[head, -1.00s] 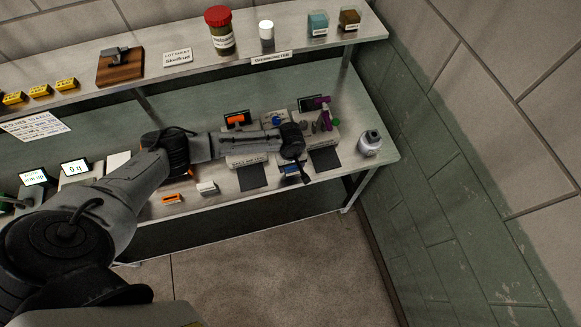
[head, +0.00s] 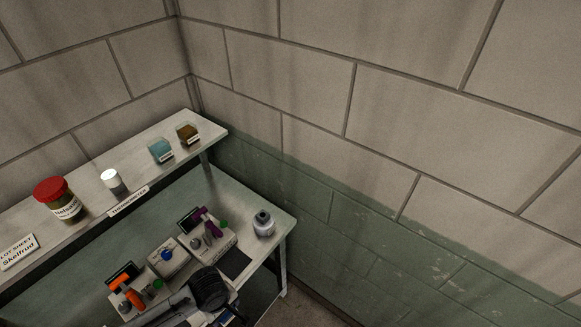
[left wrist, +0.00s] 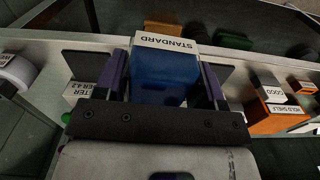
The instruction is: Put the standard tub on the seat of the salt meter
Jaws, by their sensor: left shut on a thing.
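The standard tub is blue with a white label reading STANDARD, upside down in the left wrist view (left wrist: 160,75). My left gripper (left wrist: 163,88) is shut on it, one dark finger on each side. In the head view, the gripper is at the bottom edge, largely hidden behind my dark wrist joint, by the bench's front edge. Bench devices include one with a purple stand (head: 210,236), a box with a blue knob (head: 168,257) and one with an orange part (head: 128,290). Which is the salt meter cannot be read. My right gripper is not in view.
A grey bottle (head: 263,224) stands at the bench's right end. A dark pad (head: 235,263) lies before the purple-stand device. The upper shelf (head: 140,157) holds a red-lidded jar (head: 60,198), a white-capped container (head: 112,181) and two small blocks. A tiled wall (head: 420,130) closes the right side.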

